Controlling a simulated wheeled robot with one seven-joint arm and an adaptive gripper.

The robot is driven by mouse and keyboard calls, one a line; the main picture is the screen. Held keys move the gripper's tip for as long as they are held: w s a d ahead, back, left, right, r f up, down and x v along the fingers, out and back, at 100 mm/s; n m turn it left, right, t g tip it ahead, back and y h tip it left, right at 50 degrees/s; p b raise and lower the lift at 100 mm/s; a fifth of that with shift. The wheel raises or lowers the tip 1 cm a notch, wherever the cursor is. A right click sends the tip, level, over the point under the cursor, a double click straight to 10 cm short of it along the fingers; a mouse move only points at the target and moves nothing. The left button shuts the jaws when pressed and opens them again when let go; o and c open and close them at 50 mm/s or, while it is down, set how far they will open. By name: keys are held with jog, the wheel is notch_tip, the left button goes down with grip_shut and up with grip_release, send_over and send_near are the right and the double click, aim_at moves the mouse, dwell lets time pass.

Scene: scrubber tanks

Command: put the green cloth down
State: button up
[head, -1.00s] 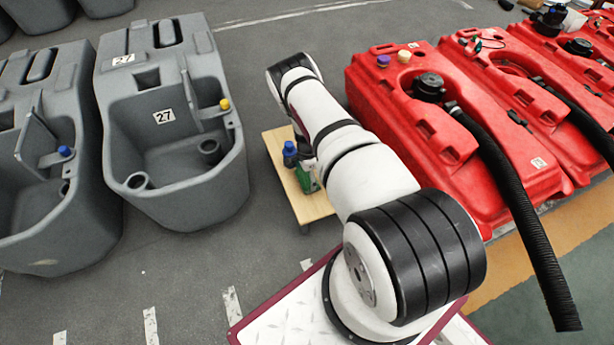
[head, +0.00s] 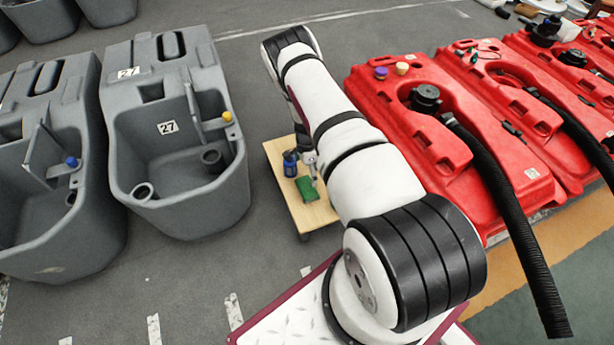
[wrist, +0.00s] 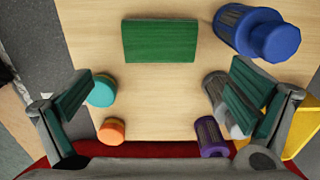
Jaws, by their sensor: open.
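The green cloth (wrist: 160,41) is a flat folded rectangle lying on the small wooden table (wrist: 150,85). In the head view the cloth (head: 307,188) lies right of the blue container, close to the fingers. My gripper (wrist: 160,88) is open and empty, its fingers wide apart. In the wrist view the cloth is beyond the fingertips, toward the top of the picture, and untouched by them. In the head view my gripper (head: 312,168) is over the table, partly hidden by my arm.
A blue container (wrist: 258,32) stands right of the cloth. A teal cap (wrist: 101,91), an orange cap (wrist: 111,131) and a purple-topped item (wrist: 211,137) are between or near the fingers. A yellow object (wrist: 295,125) is at the right. Grey tanks (head: 175,130) and red tanks (head: 450,140) flank the table.

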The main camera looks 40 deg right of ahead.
jog(key=w+a+r+n+y, duration=0.1)
jog(key=w+a+r+n, duration=0.15)
jog(key=r, duration=0.65)
jog(key=w+a+r+n, duration=0.1)
jog(key=a+r, duration=0.2)
jog(key=r, duration=0.6)
jog(key=w+a+r+n+y, duration=0.1)
jog(key=a+r, duration=0.2)
jog(key=r, duration=0.6)
jog(key=s+a+r+n, duration=0.3)
jog(key=a+r, duration=0.2)
jog(key=r, duration=0.5)
jog(key=s+a+r+n, duration=0.2)
jog(key=s+a+r, duration=0.2)
jog(key=r, duration=0.5)
jog(key=s+a+r+n, duration=0.3)
jog(key=s+r, duration=0.3)
jog(key=s, duration=0.2)
jog(key=s+a+r+n, duration=0.3)
jog(key=s+a+r, duration=0.1)
jog(key=s+r, duration=0.25)
jog(key=s+n+h, duration=0.2)
jog(key=s+n, duration=0.3)
jog(key=s, duration=1.6)
jog(key=shift+r+n, duration=0.25)
jog(key=shift+n, duration=0.1)
